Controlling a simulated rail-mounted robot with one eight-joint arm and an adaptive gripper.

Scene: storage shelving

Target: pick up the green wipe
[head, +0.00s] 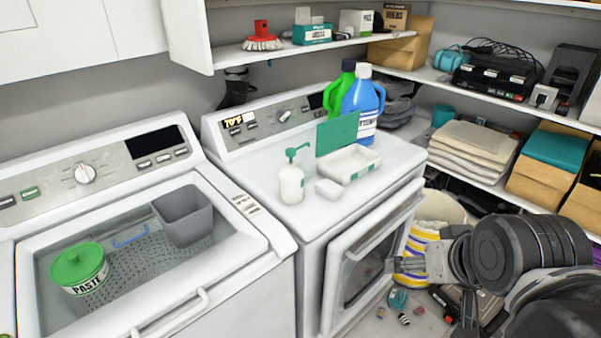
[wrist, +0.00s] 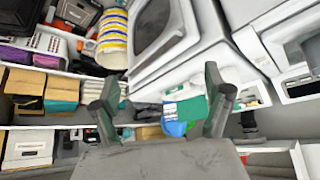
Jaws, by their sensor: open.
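A green flat panel (head: 337,134), perhaps the green wipe or its lid, stands tilted up behind a low white box (head: 348,164) on the right white machine's top. I cannot tell whether panel and box are joined. In the wrist view a green patch (wrist: 192,109) shows beyond my fingers, near something blue. My gripper (head: 400,264) is low at the right in the head view, in front of the machine and well apart from the panel. Its two fingers (wrist: 160,85) are spread, with nothing held between them.
A white pump bottle (head: 291,184), a small white block (head: 329,189), a blue jug (head: 363,105) and a green jug (head: 340,85) stand around the box.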

